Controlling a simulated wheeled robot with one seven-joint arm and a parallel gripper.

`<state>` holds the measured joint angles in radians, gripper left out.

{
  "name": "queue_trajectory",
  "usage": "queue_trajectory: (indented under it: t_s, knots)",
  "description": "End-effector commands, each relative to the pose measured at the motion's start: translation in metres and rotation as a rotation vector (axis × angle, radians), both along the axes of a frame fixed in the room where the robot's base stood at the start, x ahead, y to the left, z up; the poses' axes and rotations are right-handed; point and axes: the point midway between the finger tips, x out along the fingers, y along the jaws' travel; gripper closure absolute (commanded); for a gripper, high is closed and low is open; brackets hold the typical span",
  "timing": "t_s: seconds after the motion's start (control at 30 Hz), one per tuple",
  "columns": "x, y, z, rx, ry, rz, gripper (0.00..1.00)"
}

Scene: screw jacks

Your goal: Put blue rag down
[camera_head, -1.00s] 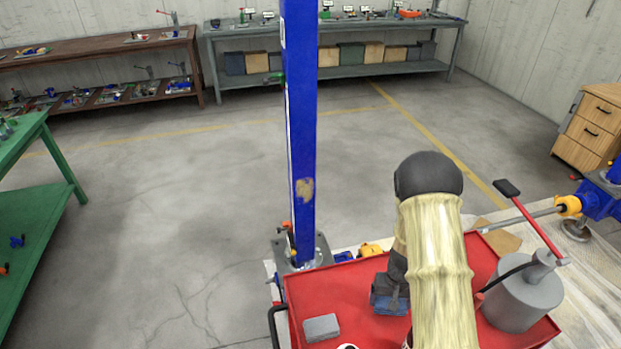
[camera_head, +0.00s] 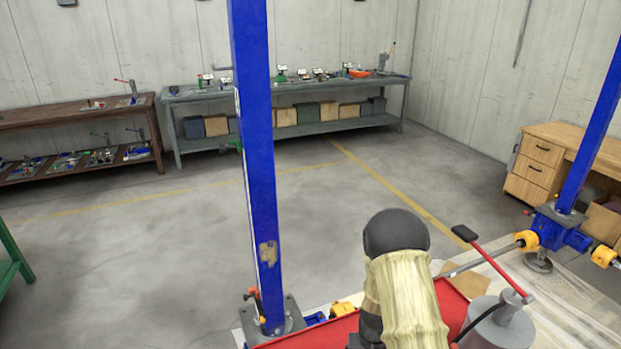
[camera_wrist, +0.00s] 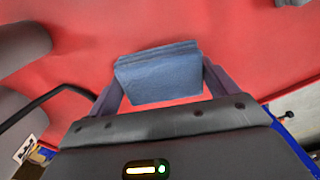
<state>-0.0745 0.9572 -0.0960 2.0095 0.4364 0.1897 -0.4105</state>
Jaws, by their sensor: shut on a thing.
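The blue rag (camera_wrist: 158,75) is folded into a flat block. In the wrist view it sits between the two fingers of my gripper (camera_wrist: 160,80), which is shut on it. The red cart top (camera_wrist: 260,50) lies beneath the rag; I cannot tell whether the rag touches it. In the head view my sleeved arm reaches down over the red cart (camera_head: 318,333). My gripper and the rag are out of sight there.
A grey cylinder with a red lever (camera_head: 498,326) stands on the cart, right of my arm. A blue post (camera_head: 256,170) rises beside the cart at left. A grey thing (camera_wrist: 293,2) shows at the wrist view's top edge.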

Motion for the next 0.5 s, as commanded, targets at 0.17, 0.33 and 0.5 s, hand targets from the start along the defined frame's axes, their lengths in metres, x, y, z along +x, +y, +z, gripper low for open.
queue_trajectory:
  t_s: [0.17, 0.33, 0.5]
  knots:
    - [0.0, 0.0, 0.0, 0.0, 0.0, -0.001, 0.4]
    - [0.007, -0.008, 0.006, 0.002, -0.004, -0.003, 0.4]
    - [0.031, -0.043, 0.033, 0.003, -0.009, -0.004, 0.4]
